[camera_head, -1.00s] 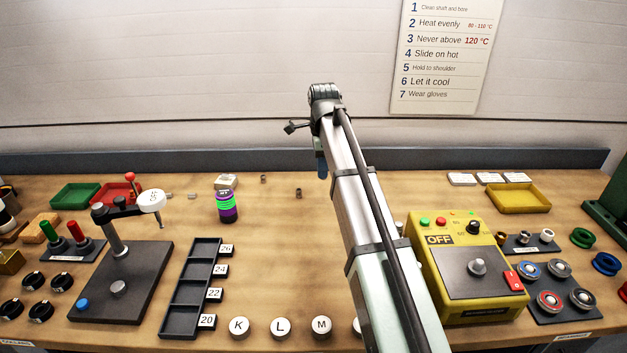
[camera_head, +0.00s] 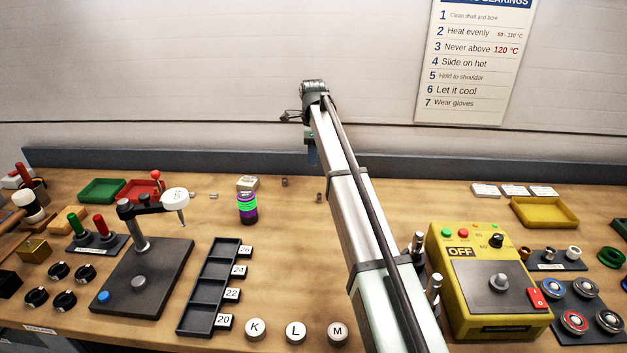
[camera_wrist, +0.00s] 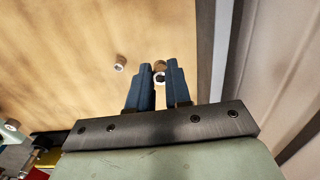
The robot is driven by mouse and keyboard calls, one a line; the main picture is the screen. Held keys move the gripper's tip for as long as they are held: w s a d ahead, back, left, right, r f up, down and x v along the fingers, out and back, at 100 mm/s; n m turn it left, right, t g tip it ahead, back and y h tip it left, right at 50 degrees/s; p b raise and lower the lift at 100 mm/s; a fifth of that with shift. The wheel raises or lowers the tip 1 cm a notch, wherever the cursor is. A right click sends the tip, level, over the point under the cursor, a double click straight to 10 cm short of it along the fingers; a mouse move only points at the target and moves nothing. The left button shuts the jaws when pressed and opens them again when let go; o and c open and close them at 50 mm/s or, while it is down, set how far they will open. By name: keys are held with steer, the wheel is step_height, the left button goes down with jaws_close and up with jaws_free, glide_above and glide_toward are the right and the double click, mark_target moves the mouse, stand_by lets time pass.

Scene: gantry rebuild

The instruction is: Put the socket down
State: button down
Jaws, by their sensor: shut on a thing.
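Another small brown socket (camera_wrist: 120,62) shows on the bench, left of the fingers in the wrist view. In the head view my gripper (camera_head: 312,153) hangs near the back of the bench, and my arm hides most of it and the held socket. Two small sockets stand on the bench there, one (camera_head: 284,182) left of the gripper and one (camera_head: 319,196) beside my arm. I cannot tell the held socket's height above the wood.
A dark compartment tray (camera_head: 210,290) lies nearer. A yellow heater (camera_head: 460,300) stands right of my arm. The bench (camera_head: 345,186) has bare wood around the small sockets. A wall is close behind.

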step_height(320, 180, down, 8)
steer(key=shift+f, duration=0.1)
stand_by(0.4)
steer(key=shift+f, duration=0.1)
steer(key=c, duration=1.1)
jaws_free()
steer(key=shift+o, duration=0.2)
step_height(320, 180, up, 12)
steer(key=shift+o, duration=0.2)
